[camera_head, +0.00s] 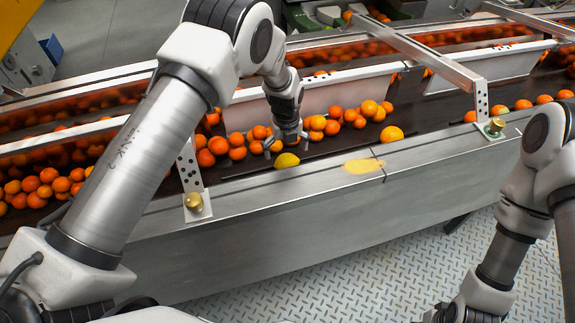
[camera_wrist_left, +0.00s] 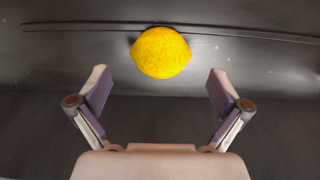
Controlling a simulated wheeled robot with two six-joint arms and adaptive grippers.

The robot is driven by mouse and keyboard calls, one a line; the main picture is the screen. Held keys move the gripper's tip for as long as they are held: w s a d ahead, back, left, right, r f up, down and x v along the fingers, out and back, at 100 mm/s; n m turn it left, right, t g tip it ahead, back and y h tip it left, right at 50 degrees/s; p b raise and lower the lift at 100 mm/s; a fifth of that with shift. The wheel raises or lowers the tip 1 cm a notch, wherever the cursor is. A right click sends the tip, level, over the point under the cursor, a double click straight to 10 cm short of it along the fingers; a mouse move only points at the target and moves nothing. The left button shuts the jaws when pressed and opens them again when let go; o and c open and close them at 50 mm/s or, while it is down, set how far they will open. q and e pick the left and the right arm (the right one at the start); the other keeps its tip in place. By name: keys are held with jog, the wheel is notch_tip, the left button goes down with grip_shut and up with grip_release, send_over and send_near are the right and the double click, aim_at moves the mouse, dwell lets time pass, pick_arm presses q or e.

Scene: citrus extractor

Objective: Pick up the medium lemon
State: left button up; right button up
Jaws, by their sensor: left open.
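A yellow lemon (camera_head: 287,160) lies on the dark conveyor belt close to its near metal edge. In the left wrist view the lemon (camera_wrist_left: 161,52) sits just beyond the fingertips, roughly centred between them, apart from both. My left gripper (camera_head: 286,143) is over the belt just behind the lemon, partly hidden by its own wrist; in the wrist view its two fingers (camera_wrist_left: 160,88) are spread wide with nothing between them. My right arm is at the right edge of the head view, and its gripper does not clearly show.
Several oranges (camera_head: 237,153) lie on the belt left of and behind the gripper. A lone orange (camera_head: 391,134) lies to the right. A white divider (camera_head: 320,93) runs behind.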

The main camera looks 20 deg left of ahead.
aim_at(287, 158)
pick_arm(q)
jog(key=f, duration=0.1)
jog(key=f+p, duration=0.1)
jog(key=f, duration=0.3)
jog(key=shift+s+d, duration=0.25)
jog(key=shift+s, duration=0.1)
jog(key=shift+w+f, duration=0.15)
jog(key=shift+f, duration=0.3)
jog(key=shift+r, duration=0.1)
jog(key=c, duration=1.1)
jog(key=shift+o, duration=0.2)
jog(key=shift+r, duration=0.1)
